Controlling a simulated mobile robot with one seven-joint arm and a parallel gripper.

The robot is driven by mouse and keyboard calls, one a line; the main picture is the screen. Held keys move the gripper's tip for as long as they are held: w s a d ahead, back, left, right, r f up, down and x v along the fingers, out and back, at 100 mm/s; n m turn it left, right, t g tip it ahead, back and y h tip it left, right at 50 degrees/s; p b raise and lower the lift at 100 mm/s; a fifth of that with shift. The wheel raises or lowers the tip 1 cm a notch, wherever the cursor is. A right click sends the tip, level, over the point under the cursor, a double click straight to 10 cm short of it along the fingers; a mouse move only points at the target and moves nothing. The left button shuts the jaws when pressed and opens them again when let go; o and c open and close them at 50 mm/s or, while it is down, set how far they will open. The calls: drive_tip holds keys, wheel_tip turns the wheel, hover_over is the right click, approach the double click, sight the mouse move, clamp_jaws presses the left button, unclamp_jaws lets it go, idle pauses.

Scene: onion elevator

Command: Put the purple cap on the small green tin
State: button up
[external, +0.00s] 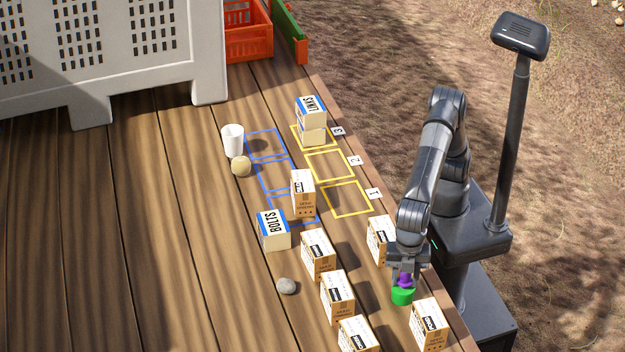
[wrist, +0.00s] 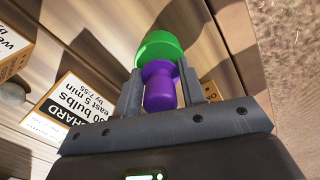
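The purple cap (external: 405,281) is between the fingers of my gripper (external: 406,276), near the table's right edge. In the wrist view the purple cap (wrist: 160,88) fills the gap between the two fingers of my gripper (wrist: 161,84), which look shut on its narrow part. The small green tin (external: 402,297) is directly below the cap in the external view. The tin also shows just beyond the cap in the wrist view (wrist: 160,45). The cap looks upright and in line with the tin. I cannot tell whether it is seated on it or just above.
Small cartons stand close by, one behind my gripper (external: 380,240) and one in front (external: 430,325). More cartons (external: 318,255) form a row to the left. A BOLTS box (external: 274,231), a stone (external: 287,286) and a white cup (external: 233,140) stand farther left.

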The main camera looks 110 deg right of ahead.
drive_tip(key=o, duration=0.4)
wheel_tip(320, 180, up, 12)
drive_tip(key=shift+r, duration=0.15)
idle(0.3)
